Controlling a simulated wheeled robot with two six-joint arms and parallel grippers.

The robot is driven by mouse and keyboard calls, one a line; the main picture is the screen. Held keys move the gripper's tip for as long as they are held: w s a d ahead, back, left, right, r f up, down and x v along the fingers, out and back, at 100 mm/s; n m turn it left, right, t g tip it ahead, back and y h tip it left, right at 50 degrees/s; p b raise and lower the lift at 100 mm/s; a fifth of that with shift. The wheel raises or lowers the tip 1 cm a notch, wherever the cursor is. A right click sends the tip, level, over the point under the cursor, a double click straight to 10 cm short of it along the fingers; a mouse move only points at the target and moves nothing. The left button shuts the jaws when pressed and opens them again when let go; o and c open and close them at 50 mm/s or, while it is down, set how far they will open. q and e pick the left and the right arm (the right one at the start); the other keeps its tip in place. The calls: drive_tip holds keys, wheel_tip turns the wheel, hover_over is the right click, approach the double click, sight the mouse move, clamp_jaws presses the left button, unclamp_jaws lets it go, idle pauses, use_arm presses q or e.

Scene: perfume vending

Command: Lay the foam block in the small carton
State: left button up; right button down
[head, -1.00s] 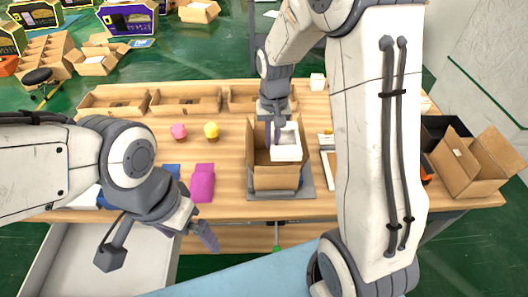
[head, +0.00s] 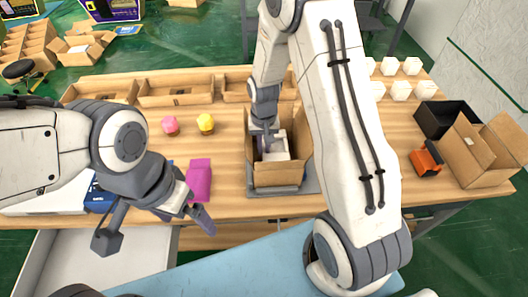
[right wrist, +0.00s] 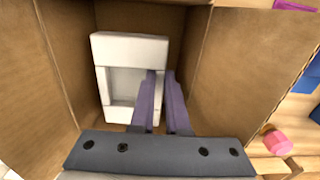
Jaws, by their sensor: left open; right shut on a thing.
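The small carton (head: 275,179) stands open on a grey plate on the table, and its brown walls also fill the right wrist view (right wrist: 65,60). The white foam block (head: 277,147) is inside the carton; in the right wrist view the block (right wrist: 130,48) shows a recessed middle. My right gripper (head: 268,146) reaches down into the carton, and its fingers (right wrist: 163,100) are shut on the right wall of the block. Whether the block touches the carton floor I cannot tell. My left gripper (head: 157,240) is open and empty above the table's front edge, left of the carton.
A magenta packet (head: 199,180), a pink item (head: 170,126) and a yellow item (head: 205,123) lie left of the carton. Wooden trays (head: 175,92) line the back. Several white blocks (head: 400,91), an orange tool (head: 426,160) and another open carton (head: 480,155) are at right.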

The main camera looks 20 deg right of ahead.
wheel_tip(320, 180, down, 3)
drive_tip(key=shift+r, duration=0.1)
drive_tip(key=shift+f+b, duration=0.3)
drive_tip(key=shift+f, duration=0.3)
drive_tip(key=c, duration=0.9)
unclamp_jaws()
